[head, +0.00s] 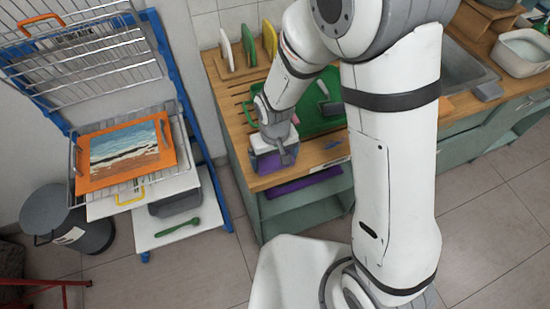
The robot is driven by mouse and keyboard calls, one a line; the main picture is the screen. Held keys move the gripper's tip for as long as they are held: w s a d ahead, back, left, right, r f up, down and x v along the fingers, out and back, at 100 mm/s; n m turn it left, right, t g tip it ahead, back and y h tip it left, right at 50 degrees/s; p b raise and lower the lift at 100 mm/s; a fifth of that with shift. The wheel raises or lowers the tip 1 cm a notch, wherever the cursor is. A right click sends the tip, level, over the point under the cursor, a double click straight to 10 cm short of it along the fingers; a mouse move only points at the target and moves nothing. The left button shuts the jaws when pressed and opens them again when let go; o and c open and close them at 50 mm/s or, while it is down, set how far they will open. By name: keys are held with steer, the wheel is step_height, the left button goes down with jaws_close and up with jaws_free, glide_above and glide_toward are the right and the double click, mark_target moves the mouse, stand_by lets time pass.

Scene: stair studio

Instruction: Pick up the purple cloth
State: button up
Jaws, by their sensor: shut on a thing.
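My gripper (285,156) is at the left front corner of the wooden counter, pointing down. It is shut on a purple thing (266,163), which looks like the purple cloth, close to the counter top. The gripper body covers part of it, and I cannot tell whether it still touches the wood. A flat purple strip (305,182) also shows just below the counter's front edge; I cannot tell whether it belongs to the same cloth.
A green tray (322,122) lies on the counter (228,95) behind my gripper, with upright boards (249,44) at the back. A blue-framed rack (185,100) holding an orange-framed picture (125,153) stands left. A grey bin (60,215) stands beside it. Floor between rack and counter is clear.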

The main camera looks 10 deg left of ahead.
mark_target(274, 160)
step_height(274, 160, up, 10)
steer(key=b, duration=0.1)
stand_by(0.5)
steer(key=o, duration=0.4)
steer(key=shift+c, duration=1.1)
